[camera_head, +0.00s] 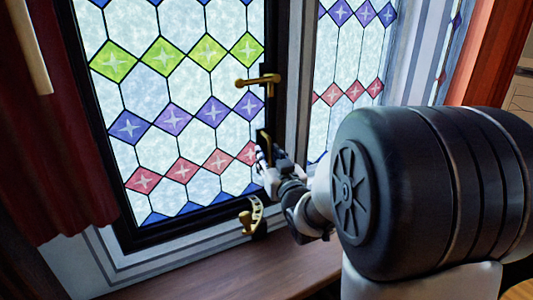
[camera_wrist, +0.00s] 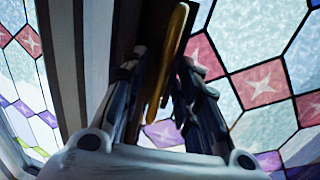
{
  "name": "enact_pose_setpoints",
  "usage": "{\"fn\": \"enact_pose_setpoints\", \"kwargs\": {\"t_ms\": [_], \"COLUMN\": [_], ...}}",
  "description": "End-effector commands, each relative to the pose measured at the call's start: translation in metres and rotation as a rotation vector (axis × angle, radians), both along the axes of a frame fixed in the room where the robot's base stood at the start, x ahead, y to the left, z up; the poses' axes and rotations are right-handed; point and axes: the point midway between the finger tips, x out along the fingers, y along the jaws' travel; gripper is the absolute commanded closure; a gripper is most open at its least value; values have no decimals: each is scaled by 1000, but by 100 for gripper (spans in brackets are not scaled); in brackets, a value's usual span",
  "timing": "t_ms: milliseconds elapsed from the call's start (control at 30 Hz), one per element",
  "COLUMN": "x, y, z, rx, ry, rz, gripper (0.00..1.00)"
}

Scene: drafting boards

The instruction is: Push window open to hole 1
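The window (camera_head: 180,110) has a black frame and leaded panes with green, purple and red diamonds. A brass handle (camera_head: 258,80) sits on its right frame side. A curved brass stay (camera_head: 256,212) with holes is at the lower right corner, by the sill; which hole is engaged cannot be told. My gripper (camera_head: 264,153) is at the lower right frame side, above the stay. In the wrist view, my gripper's two fingers (camera_wrist: 160,75) stand apart, either side of a long brass bar (camera_wrist: 168,55). Contact with the bar cannot be made out.
A second stained-glass pane (camera_head: 350,60) is to the right. A dark red curtain (camera_head: 50,140) hangs at the left. A wooden sill (camera_head: 230,272) runs below the window. My arm covers much of the lower right.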

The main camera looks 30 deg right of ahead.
Motion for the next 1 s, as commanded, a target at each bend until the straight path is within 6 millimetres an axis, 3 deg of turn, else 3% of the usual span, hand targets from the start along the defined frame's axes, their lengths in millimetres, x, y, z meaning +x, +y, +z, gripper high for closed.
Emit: {"fn": "enact_pose_setpoints", "kwargs": {"t_ms": [167, 600, 1000], "x": [0, 0, 0], "y": [0, 0, 0], "z": [0, 0, 0], "rx": [0, 0, 0], "ry": [0, 0, -1], "rz": [0, 0, 0], "gripper": [70, 100, 100]}}
